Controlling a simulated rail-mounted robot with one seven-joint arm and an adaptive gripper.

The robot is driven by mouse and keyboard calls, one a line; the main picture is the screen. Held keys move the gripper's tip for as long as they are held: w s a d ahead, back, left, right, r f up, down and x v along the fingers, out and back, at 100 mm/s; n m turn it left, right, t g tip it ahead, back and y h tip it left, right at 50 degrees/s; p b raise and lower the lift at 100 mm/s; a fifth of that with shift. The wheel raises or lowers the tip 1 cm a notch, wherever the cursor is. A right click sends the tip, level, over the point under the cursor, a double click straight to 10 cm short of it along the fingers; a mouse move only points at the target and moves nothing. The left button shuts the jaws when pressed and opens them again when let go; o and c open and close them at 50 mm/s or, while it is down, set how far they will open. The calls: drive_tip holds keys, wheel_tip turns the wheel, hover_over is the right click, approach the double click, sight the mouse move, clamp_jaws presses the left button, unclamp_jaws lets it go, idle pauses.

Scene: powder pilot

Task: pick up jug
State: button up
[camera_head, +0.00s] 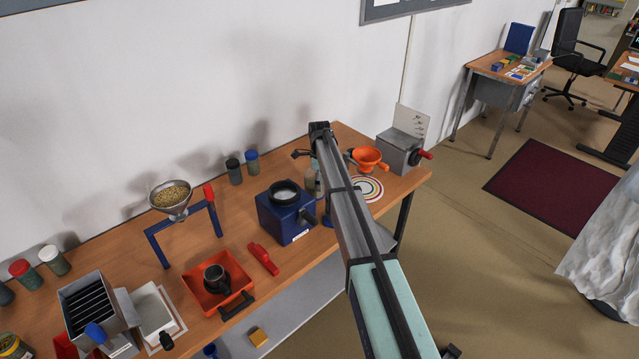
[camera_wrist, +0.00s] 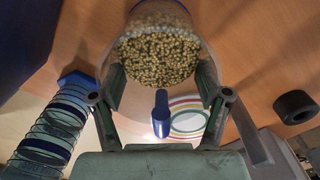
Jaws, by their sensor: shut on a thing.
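The jug (camera_wrist: 158,55) is a clear vessel filled with tan-green grains, seen close up at the top middle of the wrist view. My gripper (camera_wrist: 161,82) has one finger on each side of it and is shut on it. A small dark blue piece (camera_wrist: 160,113) shows below the jug between the fingers; I cannot tell whether it is part of the jug. In the head view the jug (camera_head: 311,183) is mostly hidden behind my arm, beside the blue machine. I cannot tell whether its base touches the table.
A blue machine (camera_head: 283,218) stands left of the jug. An orange funnel (camera_head: 368,157) and a grey box with a red handle (camera_head: 401,151) stand to the right, near a ringed white disc (camera_head: 372,190). A funnel stand (camera_head: 155,244) and an orange tray (camera_head: 238,270) are further left.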

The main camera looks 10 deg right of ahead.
wheel_tip(320, 180, up, 20)
drive_tip(key=b, duration=0.5)
